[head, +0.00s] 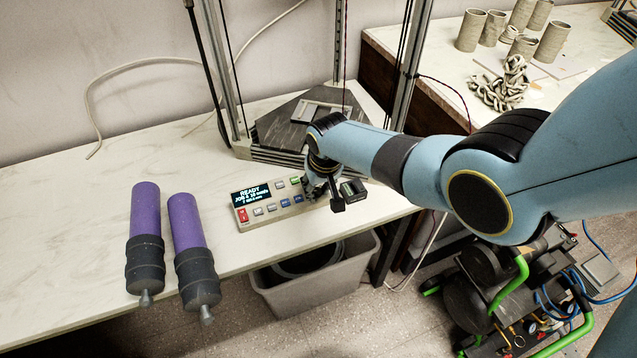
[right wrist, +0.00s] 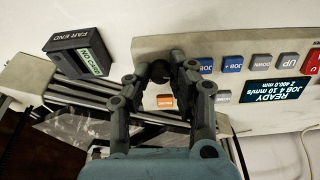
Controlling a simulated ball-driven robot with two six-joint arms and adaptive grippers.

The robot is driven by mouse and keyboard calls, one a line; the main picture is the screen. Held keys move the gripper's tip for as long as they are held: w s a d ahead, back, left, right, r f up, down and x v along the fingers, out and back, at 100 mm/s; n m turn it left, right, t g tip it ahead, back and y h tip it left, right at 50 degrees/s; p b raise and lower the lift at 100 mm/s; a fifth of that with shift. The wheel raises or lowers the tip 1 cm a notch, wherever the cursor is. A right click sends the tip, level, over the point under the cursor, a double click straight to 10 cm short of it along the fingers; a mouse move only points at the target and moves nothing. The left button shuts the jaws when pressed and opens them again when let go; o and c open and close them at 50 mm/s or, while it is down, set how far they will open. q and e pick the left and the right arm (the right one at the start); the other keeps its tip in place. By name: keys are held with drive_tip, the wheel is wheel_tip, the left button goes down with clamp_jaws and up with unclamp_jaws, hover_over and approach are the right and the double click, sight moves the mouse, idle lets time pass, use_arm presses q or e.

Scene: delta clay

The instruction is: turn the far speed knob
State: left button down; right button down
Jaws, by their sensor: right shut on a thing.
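The beige control panel (head: 270,211) lies on the white bench with its display reading READY and JOB 4 10 mm/s. It also shows in the right wrist view (right wrist: 213,42), upside down. My right gripper (head: 318,190) is at the panel's right end. In the right wrist view its fingers (right wrist: 162,74) are closed around a small dark knob (right wrist: 159,71) on the panel, which they mostly hide. Any pointer mark on the knob is hidden. My left gripper is not in view.
A small dark box labelled FAR END (right wrist: 84,55) stands beside the panel; it also shows in the head view (head: 352,190). The printer frame (head: 290,140) rises behind. Two purple cartridges (head: 146,215) lie at left. A grey bin (head: 315,285) sits below the bench edge.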

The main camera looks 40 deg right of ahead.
drive_tip(key=shift+n, duration=0.3)
idle(0.4)
drive_tip(key=c, duration=1.4)
unclamp_jaws()
drive_tip(key=shift+c, duration=0.2)
drive_tip(key=v, duration=1.2)
drive_tip(key=shift+a+f, duration=0.1)
drive_tip(key=shift+f, duration=0.05)
